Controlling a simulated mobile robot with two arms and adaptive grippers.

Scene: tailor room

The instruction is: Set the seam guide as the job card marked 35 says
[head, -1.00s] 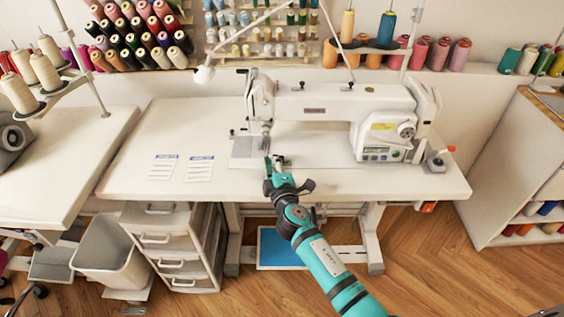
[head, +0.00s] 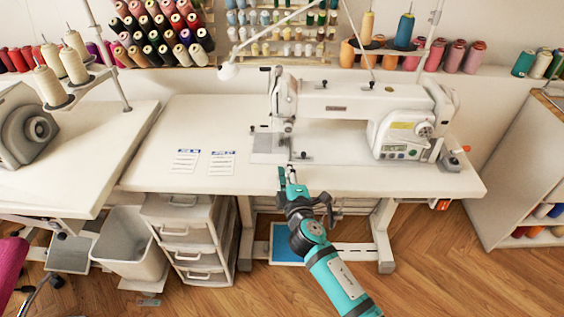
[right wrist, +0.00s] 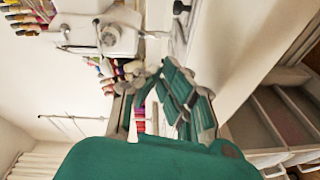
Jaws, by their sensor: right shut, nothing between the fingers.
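The white sewing machine (head: 350,105) stands on the white sewing table (head: 190,115). The seam guide (head: 301,156), a small piece with a dark knob, sits at the front of the machine's bed plate, just right of the needle area. Two job cards (head: 185,161) (head: 221,162) lie side by side left of the machine; their print is too small to read. My right gripper (head: 286,173) is shut and empty, at the table's front edge, just in front of the seam guide and apart from it. Its fingers (right wrist: 160,115) also show in the right wrist view. My left gripper is out of view.
Drawers (head: 185,235) and a grey bin (head: 132,245) stand below at the left. Another table (head: 60,165) with a grey machine is at far left. Thread spools (head: 160,35) line the wall. A white shelf unit (head: 515,180) is at right. The tabletop around the cards is clear.

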